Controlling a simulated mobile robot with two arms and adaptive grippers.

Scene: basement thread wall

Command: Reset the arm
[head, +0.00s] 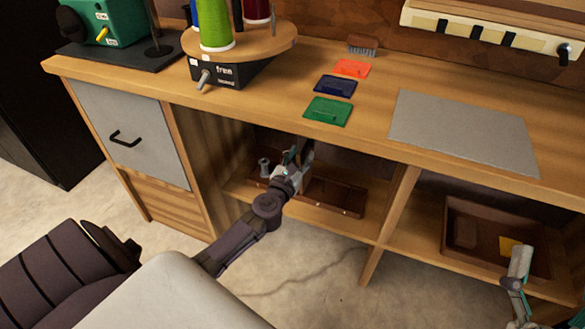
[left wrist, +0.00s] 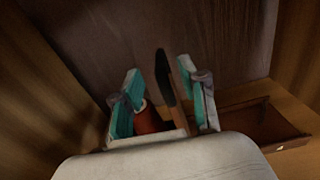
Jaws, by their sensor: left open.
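My left gripper (head: 294,155) reaches into the left open shelf under the workbench, above the shelf board and near a low brown tray (head: 338,197). In the left wrist view its two teal-padded fingers (left wrist: 162,85) stand apart. A reddish-brown rounded thing (left wrist: 148,119) and a tall dark strip (left wrist: 165,76) show between the fingers; I cannot tell whether they touch them. The tray also shows at the right of that view (left wrist: 277,122). My right gripper (head: 516,270) shows partly at the lower right, in front of a brown bin (head: 462,232); its jaws are unclear.
A small grey spool (head: 264,167) stands left of the left gripper. The bench top (head: 380,80) overhangs the shelf, and a wooden divider (head: 390,225) separates the two shelves. Orange (head: 351,68), blue (head: 335,85) and green (head: 328,111) cards and a grey mat (head: 462,132) lie on top.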

